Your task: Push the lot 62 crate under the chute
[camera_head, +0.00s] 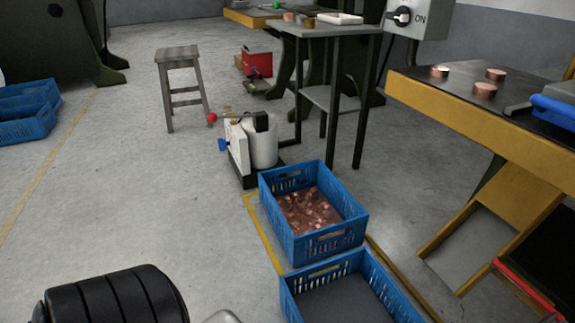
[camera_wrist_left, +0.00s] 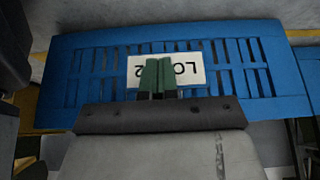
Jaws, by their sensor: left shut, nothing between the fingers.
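In the left wrist view a blue slatted crate wall (camera_wrist_left: 80,75) fills the upper middle. It carries a white label (camera_wrist_left: 190,62), upside down, reading "LO" and "2", its middle hidden by my fingers. My left gripper (camera_wrist_left: 157,66) is shut and empty, in front of the label; whether it touches is unclear. In the head view a blue crate (camera_head: 300,295) with a dark grey inside is cut by the bottom edge. A second blue crate (camera_head: 283,228) behind it holds copper pieces. I cannot tell surely which one bears the label. A sloped chute-like frame (camera_head: 470,245) stands at right. My right gripper is out of view.
A white and black machine (camera_head: 262,140) with a red knob stands just behind the copper-filled crate. A stool (camera_head: 180,80) and stacked blue crates (camera_head: 25,125) are farther left.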

